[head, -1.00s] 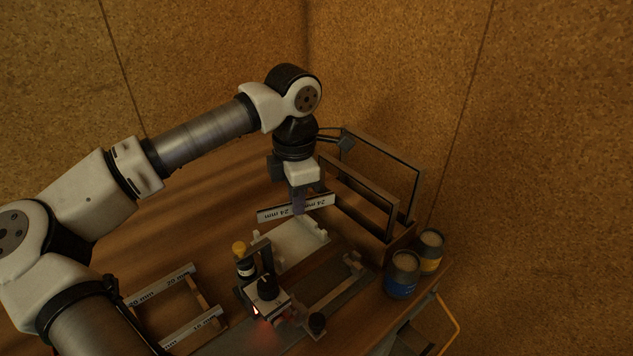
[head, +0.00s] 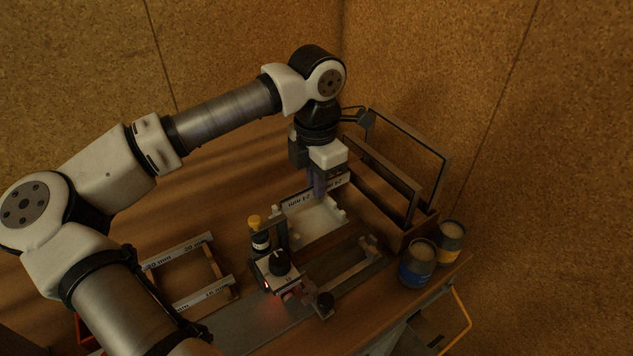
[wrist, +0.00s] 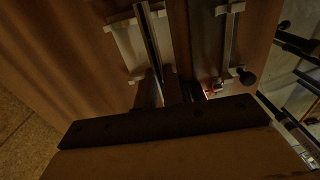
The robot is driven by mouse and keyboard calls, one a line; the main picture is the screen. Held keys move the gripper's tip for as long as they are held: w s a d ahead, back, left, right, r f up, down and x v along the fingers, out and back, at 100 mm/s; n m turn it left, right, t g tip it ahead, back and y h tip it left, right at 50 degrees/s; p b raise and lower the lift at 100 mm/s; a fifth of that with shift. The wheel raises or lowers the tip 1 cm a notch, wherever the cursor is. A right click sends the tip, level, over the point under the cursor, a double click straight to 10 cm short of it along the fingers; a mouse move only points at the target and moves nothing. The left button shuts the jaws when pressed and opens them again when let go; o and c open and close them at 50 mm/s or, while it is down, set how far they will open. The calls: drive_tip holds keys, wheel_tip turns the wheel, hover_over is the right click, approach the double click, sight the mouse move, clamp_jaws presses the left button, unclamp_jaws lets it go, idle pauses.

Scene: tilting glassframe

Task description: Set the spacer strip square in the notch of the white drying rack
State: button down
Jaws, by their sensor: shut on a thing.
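My gripper (head: 319,194) is shut on the spacer strip (head: 298,201), a pale strip with a dark edge and "24 mm" print. The strip is held across the far end of the white drying rack (head: 318,226), very near it. Whether it touches the rack or lies in the notch I cannot tell. In the wrist view the strip (wrist: 150,40) shows nearly edge-on between the fingers (wrist: 162,88), with the white rack (wrist: 130,48) beneath. The notch itself is hidden by the strip and fingers.
A wooden rack with dark upright frames (head: 386,192) stands close on the right. Two cans (head: 417,265) sit at the right table edge. A clamp device with a black knob (head: 280,262) and a yellow-capped bottle (head: 260,238) stand in front. Labelled strips (head: 180,250) lie left.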

drive_tip(key=shift+f+b, duration=2.55)
drive_tip(key=shift+f, duration=0.4)
drive_tip(key=shift+b, duration=0.8)
drive_tip(key=shift+f+b, duration=1.1)
drive_tip(key=shift+f, duration=0.1)
drive_tip(key=c, duration=1.5)
unclamp_jaws()
drive_tip(key=shift+r, duration=0.1)
drive_tip(key=shift+o, duration=0.2)
wheel_tip(320, 180, up, 14)
drive_tip(key=shift+f, duration=0.1)
